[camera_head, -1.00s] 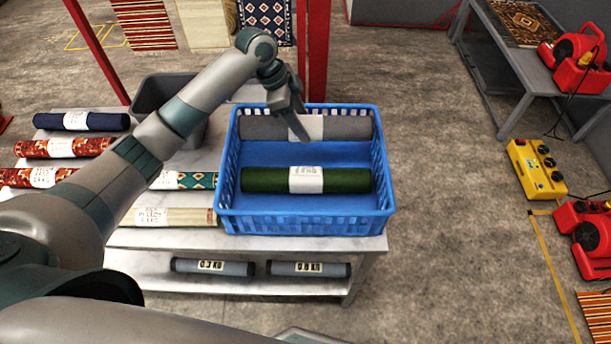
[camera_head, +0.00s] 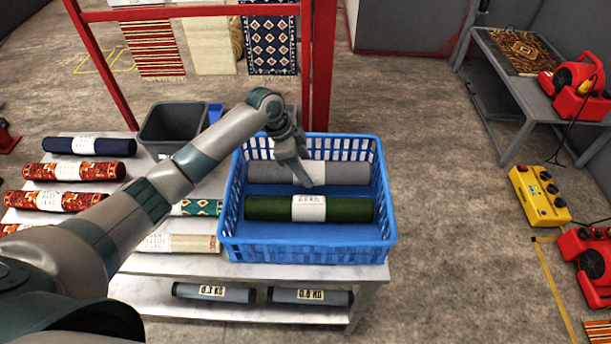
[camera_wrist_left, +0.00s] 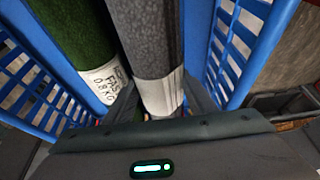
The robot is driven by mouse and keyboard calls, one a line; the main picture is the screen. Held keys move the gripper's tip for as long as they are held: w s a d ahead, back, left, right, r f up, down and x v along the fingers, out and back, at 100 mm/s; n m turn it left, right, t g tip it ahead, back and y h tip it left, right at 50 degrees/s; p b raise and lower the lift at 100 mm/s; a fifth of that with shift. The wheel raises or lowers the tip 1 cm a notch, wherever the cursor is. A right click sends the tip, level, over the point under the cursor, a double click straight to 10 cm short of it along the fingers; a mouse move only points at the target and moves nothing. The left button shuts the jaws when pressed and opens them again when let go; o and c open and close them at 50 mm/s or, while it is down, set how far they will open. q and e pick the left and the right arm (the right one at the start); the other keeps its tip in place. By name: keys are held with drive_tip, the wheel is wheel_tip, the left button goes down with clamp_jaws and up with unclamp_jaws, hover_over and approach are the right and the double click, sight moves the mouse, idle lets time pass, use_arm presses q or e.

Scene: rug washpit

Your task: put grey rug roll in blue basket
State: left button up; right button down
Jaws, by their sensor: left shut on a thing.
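The grey rug roll (camera_head: 348,173) with a white label band lies along the back part inside the blue basket (camera_head: 305,252). My left gripper (camera_head: 305,180) reaches down into the basket and is shut on the roll at its label. In the left wrist view the grey roll (camera_wrist_left: 148,40) runs between the two fingers (camera_wrist_left: 160,100). A green rug roll (camera_head: 350,209) lies in front of it in the basket, a gap apart. Whether the grey roll touches the basket floor is hard to tell. My right gripper is not in view.
The basket stands on a metal table (camera_head: 250,273). Several other rolls, such as a navy one (camera_head: 115,146), lie to its left. A dark grey bin (camera_head: 172,124) stands at the back. A red frame (camera_head: 318,90) rises behind. Floor to the right is clear near the table.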

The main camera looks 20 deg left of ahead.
use_arm(q)
wheel_tip(320, 180, down, 2)
drive_tip(key=shift+f+p, duration=0.2)
drive_tip(key=shift+p, duration=0.1)
drive_tip(key=shift+f, duration=0.55)
drive_tip(key=shift+f, duration=0.1)
drive_tip(key=o, duration=1.5)
drive_tip(key=shift+o, duration=0.2)
